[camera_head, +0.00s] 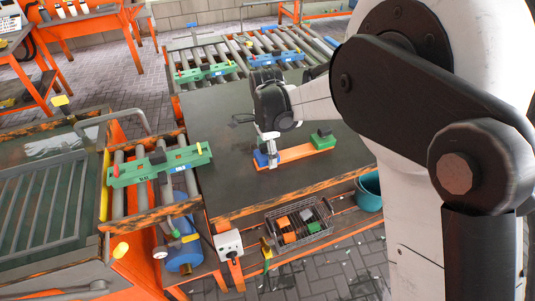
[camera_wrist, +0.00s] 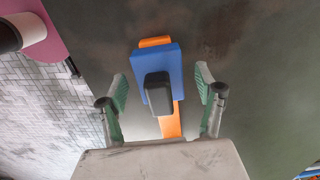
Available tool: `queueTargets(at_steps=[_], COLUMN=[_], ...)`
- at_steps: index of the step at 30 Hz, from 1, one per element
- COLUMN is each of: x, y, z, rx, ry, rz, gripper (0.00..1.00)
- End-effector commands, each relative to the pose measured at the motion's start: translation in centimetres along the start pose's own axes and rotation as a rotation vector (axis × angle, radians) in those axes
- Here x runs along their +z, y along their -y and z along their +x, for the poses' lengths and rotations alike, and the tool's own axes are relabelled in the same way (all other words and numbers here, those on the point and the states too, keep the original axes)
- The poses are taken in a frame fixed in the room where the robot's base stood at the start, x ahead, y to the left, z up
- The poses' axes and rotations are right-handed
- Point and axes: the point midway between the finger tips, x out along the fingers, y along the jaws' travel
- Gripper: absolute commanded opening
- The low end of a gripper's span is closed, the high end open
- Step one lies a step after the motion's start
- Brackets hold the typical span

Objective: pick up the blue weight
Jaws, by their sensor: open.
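The blue weight (camera_wrist: 174,62) is a blue block with a dark grip on top, seen in the wrist view between my gripper's fingers. It sits on one end of an orange bar (camera_wrist: 170,124) on the dark table. In the head view the blue weight (camera_head: 260,158) is partly hidden by my gripper (camera_head: 270,156). My gripper also shows in the wrist view (camera_wrist: 161,92), with a green-padded finger on each side of the weight. It is open, and gaps show between the fingers and the block.
A green weight (camera_head: 323,139) sits on the other end of the orange bar. The dark table (camera_head: 225,105) is otherwise mostly clear. Roller conveyors (camera_head: 160,180) adjoin it at left and back. A wire basket (camera_head: 300,222) and teal bucket (camera_head: 368,192) stand below the front edge.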

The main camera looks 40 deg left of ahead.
Motion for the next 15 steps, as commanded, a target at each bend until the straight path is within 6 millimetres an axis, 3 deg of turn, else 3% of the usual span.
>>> queueTargets(at_steps=[9, 15], x=[-0.02, -0.02], y=[-0.02, -0.02], z=[0.88, 0.86], rx=[0.000, 0.000], ry=[0.000, 0.000], rz=[0.000, 0.000], gripper=[0.65, 0.39])
